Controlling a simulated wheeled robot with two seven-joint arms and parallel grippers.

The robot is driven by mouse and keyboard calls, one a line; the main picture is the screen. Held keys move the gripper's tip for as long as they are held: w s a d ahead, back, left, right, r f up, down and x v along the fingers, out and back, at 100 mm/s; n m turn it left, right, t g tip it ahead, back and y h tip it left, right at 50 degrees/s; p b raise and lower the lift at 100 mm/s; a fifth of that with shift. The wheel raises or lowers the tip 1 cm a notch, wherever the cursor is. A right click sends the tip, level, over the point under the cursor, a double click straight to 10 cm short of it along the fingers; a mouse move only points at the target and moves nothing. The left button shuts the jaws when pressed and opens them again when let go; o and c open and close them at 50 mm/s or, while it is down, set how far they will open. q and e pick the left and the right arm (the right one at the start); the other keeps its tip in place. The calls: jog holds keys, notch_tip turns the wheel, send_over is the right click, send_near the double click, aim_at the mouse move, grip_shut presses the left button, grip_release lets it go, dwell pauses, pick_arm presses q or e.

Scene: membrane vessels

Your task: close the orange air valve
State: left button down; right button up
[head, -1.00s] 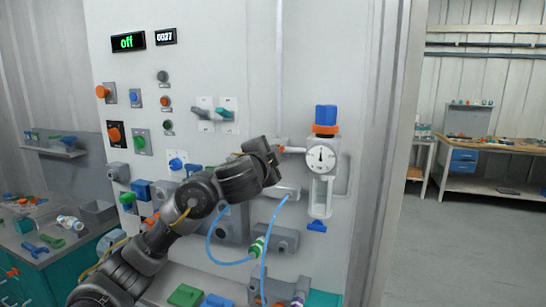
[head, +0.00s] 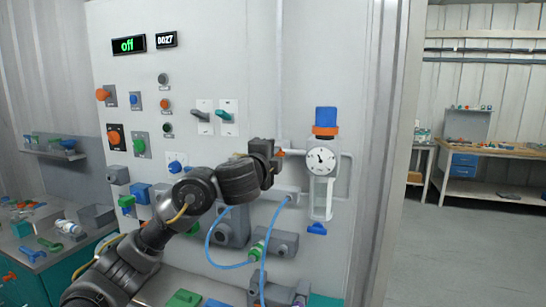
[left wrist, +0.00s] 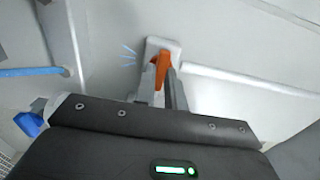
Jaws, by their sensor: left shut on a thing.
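The orange air valve handle (left wrist: 162,68) shows in the left wrist view on a pale valve body (left wrist: 172,46) against the panel. My left gripper (left wrist: 164,92) is shut on this handle, with its fingers on either side. In the head view my left gripper (head: 277,156) is at the pipe left of the round gauge. Only a small orange bit of the handle (head: 281,153) shows there; my gripper hides the rest. Short light blue strokes (left wrist: 128,54) show beside the valve in the left wrist view. My right gripper is not in view.
The white gauge (head: 320,160) is close right of my gripper, below a blue-topped orange-ringed regulator (head: 326,119). A blue hose (head: 265,250) loops below my arm. The display (head: 129,45) reads "off". Switches and buttons fill the panel's left side.

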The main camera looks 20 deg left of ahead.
pick_arm(q)
jog(key=c, duration=1.5)
grip_release()
jog(key=shift+o, duration=0.2)
jog(key=s+p, duration=0.8)
jog(key=s, duration=0.2)
jog(key=shift+s+a+p, duration=0.3)
jog(key=shift+s+a, duration=0.05)
jog(key=shift+s, duration=0.05)
